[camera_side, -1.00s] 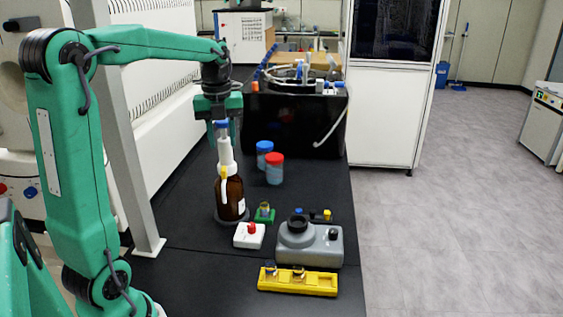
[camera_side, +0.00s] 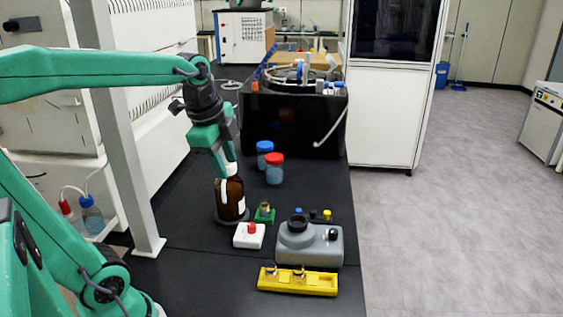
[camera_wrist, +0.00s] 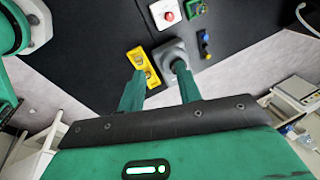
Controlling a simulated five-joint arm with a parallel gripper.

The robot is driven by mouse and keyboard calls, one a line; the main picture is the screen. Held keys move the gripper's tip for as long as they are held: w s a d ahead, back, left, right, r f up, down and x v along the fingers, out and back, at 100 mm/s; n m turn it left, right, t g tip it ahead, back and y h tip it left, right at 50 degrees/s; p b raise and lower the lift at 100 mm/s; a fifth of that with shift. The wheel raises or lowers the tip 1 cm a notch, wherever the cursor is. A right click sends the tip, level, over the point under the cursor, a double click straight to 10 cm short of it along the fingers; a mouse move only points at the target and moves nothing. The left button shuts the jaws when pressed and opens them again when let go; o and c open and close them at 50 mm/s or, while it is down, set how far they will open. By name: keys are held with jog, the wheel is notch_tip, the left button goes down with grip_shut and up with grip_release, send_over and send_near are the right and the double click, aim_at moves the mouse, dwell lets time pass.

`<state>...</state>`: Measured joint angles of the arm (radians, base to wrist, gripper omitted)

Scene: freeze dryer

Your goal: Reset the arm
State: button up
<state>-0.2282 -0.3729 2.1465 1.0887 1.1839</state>
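My gripper (camera_side: 222,168) hangs tilted in the side view, overlapping the top of the brown dispenser bottle (camera_side: 231,198). It hides most of the bottle's white pump; I cannot tell whether it touches it. In the wrist view the two fingers of my gripper (camera_wrist: 160,76) stand apart with nothing between them. Beyond the fingertips the wrist view shows the yellow rack (camera_wrist: 136,56) and the grey device (camera_wrist: 168,49). The bottle stands upright on the black bench and is not seen in the wrist view.
A white box with a red button (camera_side: 249,236), a green holder (camera_side: 264,214), the grey device (camera_side: 310,246) and yellow rack (camera_side: 318,285) stand in front. Red-capped (camera_side: 274,170) and blue-capped (camera_side: 264,155) jars stand behind. A grey post (camera_side: 118,150) rises left, near my arm.

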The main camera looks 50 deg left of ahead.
jog(key=s+d+f+n+t, duration=0.2)
jog(key=s+d+n, duration=0.4)
jog(key=n, duration=0.5)
jog(key=shift+s+d+f+h, duration=0.3)
jog(key=shift+d+f+h, duration=0.1)
jog(key=shift+f, duration=0.35)
jog(key=shift+o, duration=0.3)
dwell(0.5)
